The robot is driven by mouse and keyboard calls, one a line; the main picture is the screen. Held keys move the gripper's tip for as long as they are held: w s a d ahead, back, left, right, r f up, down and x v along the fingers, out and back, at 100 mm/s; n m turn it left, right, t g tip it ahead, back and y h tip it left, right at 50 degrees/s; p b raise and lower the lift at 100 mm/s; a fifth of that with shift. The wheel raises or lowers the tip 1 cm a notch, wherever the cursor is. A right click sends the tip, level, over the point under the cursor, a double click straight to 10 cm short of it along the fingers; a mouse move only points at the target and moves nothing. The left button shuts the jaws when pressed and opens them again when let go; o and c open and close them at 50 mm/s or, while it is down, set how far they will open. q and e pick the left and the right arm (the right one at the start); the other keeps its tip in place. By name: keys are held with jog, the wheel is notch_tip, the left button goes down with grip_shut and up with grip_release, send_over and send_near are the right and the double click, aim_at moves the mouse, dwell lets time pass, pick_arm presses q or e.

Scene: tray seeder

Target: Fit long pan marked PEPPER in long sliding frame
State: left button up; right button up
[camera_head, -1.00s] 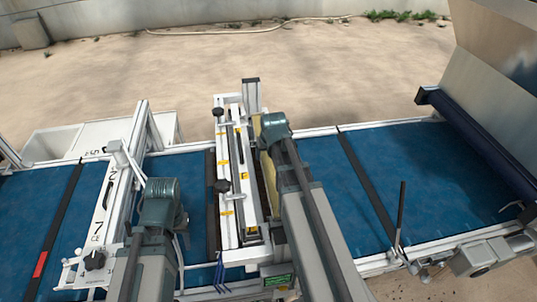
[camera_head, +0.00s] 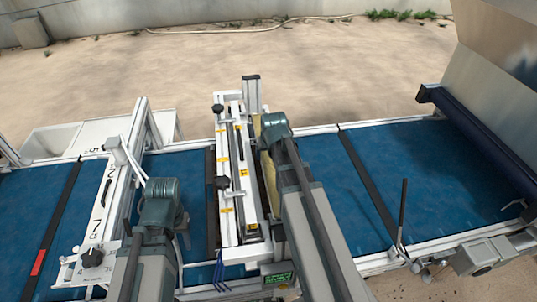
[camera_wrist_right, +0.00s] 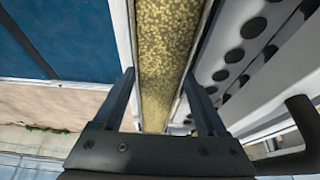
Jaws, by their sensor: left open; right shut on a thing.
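The long pan is a narrow trough filled with yellow seeds; its rim (camera_wrist_right: 197,45) shows in the right wrist view, and a strip of its yellow contents (camera_head: 257,131) shows in the head view. My right gripper (camera_wrist_right: 158,75) is shut on the pan, a finger along each long side; its wrist (camera_head: 275,128) covers part of the pan in the head view. The long sliding frame (camera_head: 225,160) is white, with dark knobs, just left of the pan. I cannot read the PEPPER marking. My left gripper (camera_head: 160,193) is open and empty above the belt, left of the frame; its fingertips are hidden.
A blue belt (camera_head: 325,175) runs under the frame, with black crossbars. A numbered white gantry with a knob (camera_head: 93,258) stands at left. A thin black lever (camera_head: 402,210) and a metal hopper (camera_head: 500,70) are at right.

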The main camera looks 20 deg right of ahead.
jog(key=shift+f, duration=0.15)
jog(key=o, duration=1.3)
jog(key=p+v, duration=1.2)
jog(key=v, duration=0.2)
jog(key=shift+p, duration=0.3)
jog(key=shift+f, duration=0.1)
